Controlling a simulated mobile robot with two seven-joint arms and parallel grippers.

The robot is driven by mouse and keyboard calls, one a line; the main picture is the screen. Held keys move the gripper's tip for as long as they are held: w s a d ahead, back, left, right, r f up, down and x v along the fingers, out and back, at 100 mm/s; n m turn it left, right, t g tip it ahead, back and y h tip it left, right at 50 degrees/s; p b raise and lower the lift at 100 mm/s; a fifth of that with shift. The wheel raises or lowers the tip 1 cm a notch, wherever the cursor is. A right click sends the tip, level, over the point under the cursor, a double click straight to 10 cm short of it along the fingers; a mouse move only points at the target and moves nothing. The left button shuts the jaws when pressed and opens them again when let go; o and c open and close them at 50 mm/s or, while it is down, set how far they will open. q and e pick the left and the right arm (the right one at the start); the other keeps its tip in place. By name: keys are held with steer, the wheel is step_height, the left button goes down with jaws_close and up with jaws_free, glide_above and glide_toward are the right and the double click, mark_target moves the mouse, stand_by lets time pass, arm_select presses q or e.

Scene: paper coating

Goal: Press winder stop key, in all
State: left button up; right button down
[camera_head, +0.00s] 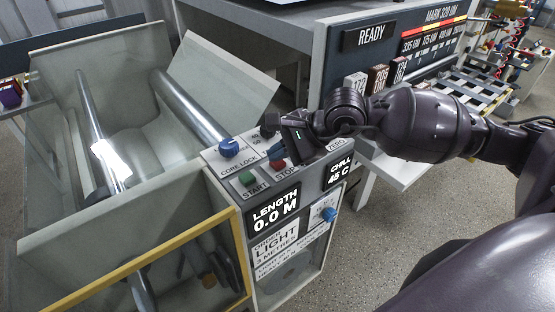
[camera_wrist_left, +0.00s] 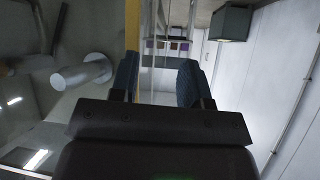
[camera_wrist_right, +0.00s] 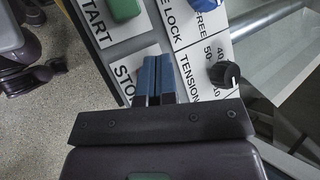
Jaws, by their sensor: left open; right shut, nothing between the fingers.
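The winder's control panel (camera_head: 225,170) is in the middle of the head view. Its red stop key (camera_head: 278,166) shows beside the STOP label, right of the green start key (camera_head: 247,179). My right gripper (camera_head: 276,152) is shut and empty, with its fingertips close over the red key. In the right wrist view the shut blue fingers (camera_wrist_right: 155,72) lie beside the STOP label (camera_wrist_right: 123,80) and hide the key; contact cannot be told. My left gripper (camera_wrist_left: 158,78) is open and empty in its wrist view, and is not in the head view.
The blue core lock knob (camera_head: 229,147) stands left of the right gripper, and a black tension knob (camera_wrist_right: 224,74) is close by. The winder's rollers (camera_head: 190,105) and grey guards are at the left. The length display (camera_head: 275,212) reads 0.0 M.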

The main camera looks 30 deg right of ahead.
mark_target(278, 163)
steer(key=shift+f, duration=0.1)
stand_by(0.5)
steer(key=shift+r+p, duration=0.3)
steer(key=shift+r, duration=0.6)
steer(key=shift+r, duration=0.1)
steer(key=shift+r+p, duration=1)
steer(key=shift+r, duration=1.4)
